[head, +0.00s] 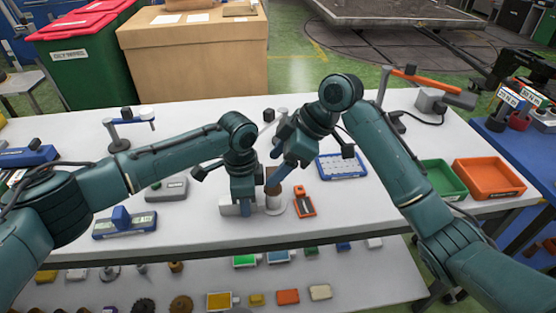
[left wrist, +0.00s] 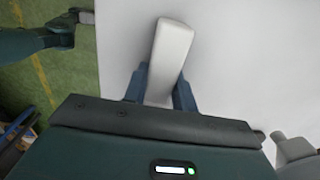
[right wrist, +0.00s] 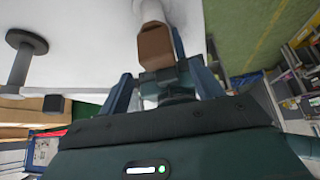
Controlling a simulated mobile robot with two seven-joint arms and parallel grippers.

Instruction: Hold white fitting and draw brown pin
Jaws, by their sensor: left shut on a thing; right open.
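The white fitting (head: 228,210) stands on the white table, with a block-like arm at left and a round upright part at right. My left gripper (head: 245,208) is shut on its arm; the left wrist view shows this white arm (left wrist: 172,50) between the fingers. The brown pin (head: 272,187) sticks up from the round part. In the right wrist view the brown pin (right wrist: 155,45) lies between the spread fingertips of my right gripper (right wrist: 165,80), with the white fitting (right wrist: 150,10) beyond. My right gripper is open, tilted down around the pin; contact cannot be told.
An orange-and-black tool (head: 304,202) lies just right of the fitting. A blue-and-white tray (head: 342,166) is behind it. A blue device (head: 125,222) and a grey box (head: 166,189) are at left. Green (head: 440,178) and orange (head: 490,178) bins stand at right. A lower shelf holds small parts.

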